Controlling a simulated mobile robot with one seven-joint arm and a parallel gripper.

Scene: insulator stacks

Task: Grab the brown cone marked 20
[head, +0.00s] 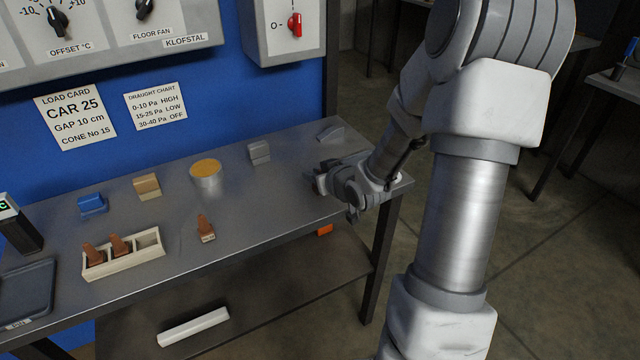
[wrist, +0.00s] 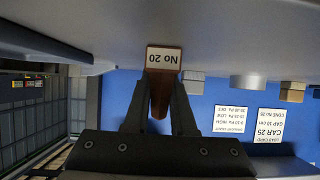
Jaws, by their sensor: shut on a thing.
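The brown cone marked "No 20" (wrist: 160,92) is between the two fingers of my gripper (wrist: 159,100) in the wrist view, which shows the scene upside down. Its white label faces the camera, and the fingers are shut on its brown body. In the head view my gripper (head: 320,180) is low over the right end of the metal table (head: 265,215). I cannot make out the held cone there. I cannot tell whether its base touches the table.
A cream tray (head: 138,262) holds two brown cones (head: 93,255), and another brown cone (head: 205,227) stands right of it. A tin with an orange top (head: 206,178), a blue block (head: 91,204), a tan block (head: 147,187) and grey blocks (head: 259,153) stand behind.

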